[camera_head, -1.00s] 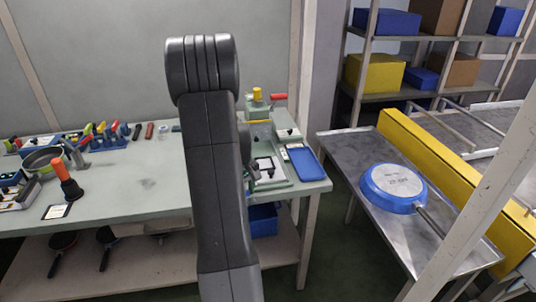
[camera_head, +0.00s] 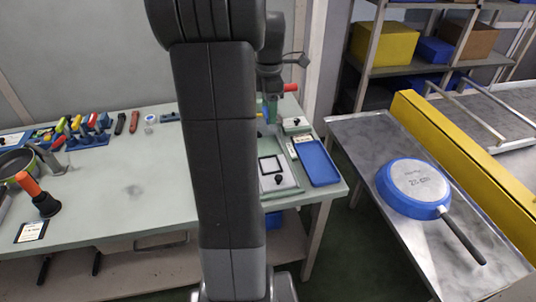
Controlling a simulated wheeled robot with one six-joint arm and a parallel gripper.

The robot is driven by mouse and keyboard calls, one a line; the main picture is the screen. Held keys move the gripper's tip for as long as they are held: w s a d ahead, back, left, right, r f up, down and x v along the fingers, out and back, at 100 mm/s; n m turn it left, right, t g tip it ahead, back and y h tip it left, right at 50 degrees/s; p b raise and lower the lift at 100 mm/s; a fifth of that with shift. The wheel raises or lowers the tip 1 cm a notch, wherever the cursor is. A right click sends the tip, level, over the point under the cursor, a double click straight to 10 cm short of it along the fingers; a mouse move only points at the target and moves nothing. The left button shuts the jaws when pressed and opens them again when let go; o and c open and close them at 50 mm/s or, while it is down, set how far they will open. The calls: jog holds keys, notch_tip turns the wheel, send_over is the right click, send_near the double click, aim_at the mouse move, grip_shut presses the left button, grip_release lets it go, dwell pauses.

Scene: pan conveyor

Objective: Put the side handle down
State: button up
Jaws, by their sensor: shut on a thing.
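My gripper (camera_head: 269,97) is at the back right of the workbench, partly hidden behind my upright arm. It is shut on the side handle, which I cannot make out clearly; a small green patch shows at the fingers. The gripper is close to the clamp fixture with a red lever (camera_head: 290,88), and I cannot tell whether they touch. A blue pan (camera_head: 420,187) lies upside down on the metal table at right, its long dark handle (camera_head: 462,236) pointing to the lower right.
On the workbench (camera_head: 130,215), a blue tray (camera_head: 317,163) lies beside a framed plate (camera_head: 283,188). A blue rack (camera_head: 88,138) holds several coloured handles at the back left. An orange-handled tool (camera_head: 40,196) stands at left. The bench's middle is clear. A yellow rail (camera_head: 460,150) borders the conveyor.

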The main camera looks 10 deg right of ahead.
notch_tip(320, 180, down, 17)
jog(key=shift+r, duration=0.2)
dwell(0.3)
jog(key=shift+f+b, duration=0.35)
jog(key=shift+f, duration=0.25)
jog(key=o, duration=1.1)
jog(key=shift+r+p, duration=0.4)
jog(key=shift+r, duration=0.15)
notch_tip(320, 180, up, 12)
jog(key=shift+r, duration=0.15)
